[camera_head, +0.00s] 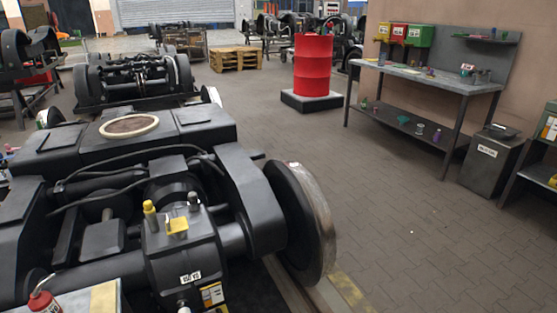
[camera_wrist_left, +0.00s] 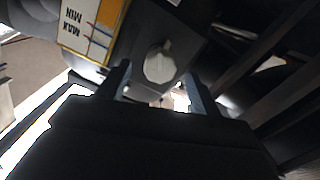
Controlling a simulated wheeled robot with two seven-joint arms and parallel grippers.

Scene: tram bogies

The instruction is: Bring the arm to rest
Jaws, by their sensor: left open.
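My left gripper (camera_wrist_left: 157,88) shows only in the left wrist view, its two dark fingers apart. A pale round plug (camera_wrist_left: 160,63) sits on a dark grey housing just beyond and between the fingertips. I cannot tell how far away it is; nothing is seen gripped. A label with MIN and MAX (camera_wrist_left: 88,25) is beside it at upper left. In the head view no gripper shows. There the dark gearbox (camera_head: 183,250) of the near bogie has a yellow cap (camera_head: 177,226), a yellow-topped rod (camera_head: 150,213) and a label (camera_head: 212,295) low down. My right gripper is not in view.
A bogie wheel (camera_head: 308,220) stands right of the gearbox. A red can (camera_head: 44,302) is at the bottom left on a surface. A red drum (camera_head: 313,70), a workbench (camera_head: 430,80) and a grey bin (camera_head: 490,160) stand farther off. The paved floor between is clear.

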